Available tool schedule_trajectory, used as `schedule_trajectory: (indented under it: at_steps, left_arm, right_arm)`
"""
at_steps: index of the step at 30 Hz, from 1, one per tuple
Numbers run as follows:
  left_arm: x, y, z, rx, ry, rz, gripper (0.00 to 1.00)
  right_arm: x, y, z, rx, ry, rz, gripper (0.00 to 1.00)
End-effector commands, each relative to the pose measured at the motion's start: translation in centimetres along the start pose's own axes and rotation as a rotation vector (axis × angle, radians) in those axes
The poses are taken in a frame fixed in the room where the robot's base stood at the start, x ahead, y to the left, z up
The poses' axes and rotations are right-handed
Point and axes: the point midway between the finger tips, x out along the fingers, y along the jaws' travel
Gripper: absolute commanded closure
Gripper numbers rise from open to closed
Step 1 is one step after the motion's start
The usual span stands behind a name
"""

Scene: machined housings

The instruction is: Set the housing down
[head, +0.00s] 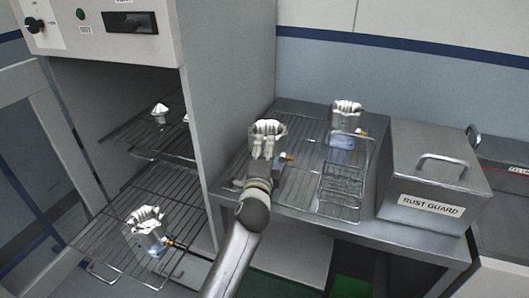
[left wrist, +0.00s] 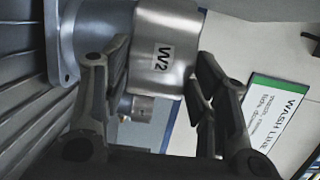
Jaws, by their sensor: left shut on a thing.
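My left gripper (head: 261,172) is shut on a metal housing (head: 268,130) with a pale, finger-like top, over the left part of the wire rack (head: 300,180) on the steel table. A brass fitting shows at its right side. I cannot tell whether its base touches the rack. In the left wrist view, the housing (left wrist: 165,25) carries a "W2" label and sits between the two fingers (left wrist: 158,85). A similar housing (head: 346,122) stands on the rack further back. Another (head: 147,232) is on the lower rack of the open cabinet. My right gripper is not in view.
The cabinet wall (head: 228,100) rises close to the left of the held housing. A wire basket (head: 341,190) sits on the rack's front right. A lidded "RUST GUARD" box (head: 432,180) stands at the right. A "WASH LINE" sign (left wrist: 277,115) shows in the left wrist view.

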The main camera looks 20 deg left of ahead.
Motion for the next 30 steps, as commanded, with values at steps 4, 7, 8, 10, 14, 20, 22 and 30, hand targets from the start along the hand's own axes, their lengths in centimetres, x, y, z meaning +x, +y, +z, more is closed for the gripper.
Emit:
schedule_trajectory:
  at_steps: [4,7,8,10,14,20,22,30]
  left_arm:
    - [0.0,0.3,0.0,0.001,0.000,0.000,0.45]
    - [0.0,0.2,0.0,0.001,0.000,0.000,0.33]
    - [0.0,0.2,0.0,0.001,0.000,0.000,0.29]
    - [0.0,0.2,0.0,0.001,0.000,0.000,0.25]
    - [0.0,0.2,0.0,0.001,0.000,0.001,0.25]
    - [0.0,-0.1,0.0,0.000,0.000,0.000,0.25]
    - [-0.4,0.1,0.0,0.001,0.000,0.001,0.25]
    - [-4.7,0.2,0.0,0.000,0.000,0.002,0.25]
  right_arm:
    - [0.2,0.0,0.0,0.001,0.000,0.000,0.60]
    - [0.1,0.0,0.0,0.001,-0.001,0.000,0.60]
    - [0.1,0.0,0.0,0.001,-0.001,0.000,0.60]
    - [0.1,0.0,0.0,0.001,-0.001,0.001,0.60]
    - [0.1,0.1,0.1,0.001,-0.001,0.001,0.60]
    - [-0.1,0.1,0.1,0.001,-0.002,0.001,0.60]
    - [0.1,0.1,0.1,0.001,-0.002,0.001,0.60]
    - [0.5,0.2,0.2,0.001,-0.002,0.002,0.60]
